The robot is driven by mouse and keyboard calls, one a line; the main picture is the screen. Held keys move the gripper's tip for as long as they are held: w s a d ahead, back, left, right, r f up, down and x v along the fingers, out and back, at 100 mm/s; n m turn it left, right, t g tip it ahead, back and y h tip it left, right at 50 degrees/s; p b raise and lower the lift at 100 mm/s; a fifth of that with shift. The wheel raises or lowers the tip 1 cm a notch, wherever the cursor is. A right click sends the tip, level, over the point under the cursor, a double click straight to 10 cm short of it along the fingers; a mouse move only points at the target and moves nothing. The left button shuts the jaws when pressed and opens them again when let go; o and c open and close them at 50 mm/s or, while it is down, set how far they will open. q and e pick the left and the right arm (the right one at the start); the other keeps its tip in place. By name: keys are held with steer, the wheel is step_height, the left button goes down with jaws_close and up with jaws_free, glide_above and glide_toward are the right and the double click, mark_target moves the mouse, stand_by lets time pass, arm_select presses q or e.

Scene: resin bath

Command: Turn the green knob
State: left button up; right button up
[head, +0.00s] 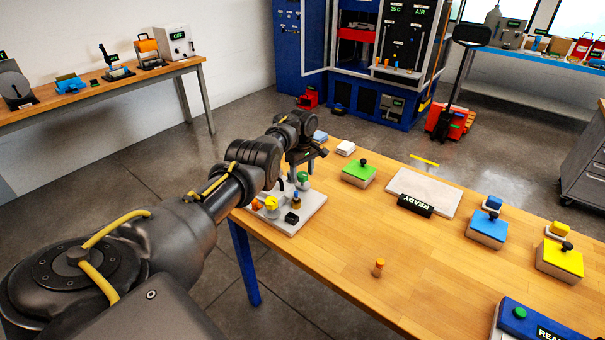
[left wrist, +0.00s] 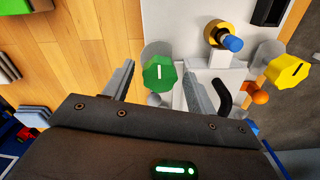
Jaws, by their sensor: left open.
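The green knob (left wrist: 159,74) is an eight-sided knob with a white mark, on a white base plate. In the head view the green knob (head: 302,177) is at the far part of the white plate (head: 300,217), just below my left gripper (head: 303,166). In the left wrist view my left gripper (left wrist: 158,90) is open, with one finger on each side of the green knob. There appears to be a gap between the knob and each finger. I cannot tell how far down the fingers reach. My right gripper is in neither view.
A yellow knob (left wrist: 288,71), a blue-tipped brass part (left wrist: 231,42), an orange knob (left wrist: 260,93) and a black curved handle (left wrist: 223,95) share the plate. A green-topped block (head: 358,172) stands to the right on the wooden table (head: 340,240). The table's middle is mostly clear.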

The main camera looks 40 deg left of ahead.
arm_select(q)
steer(key=c, duration=1)
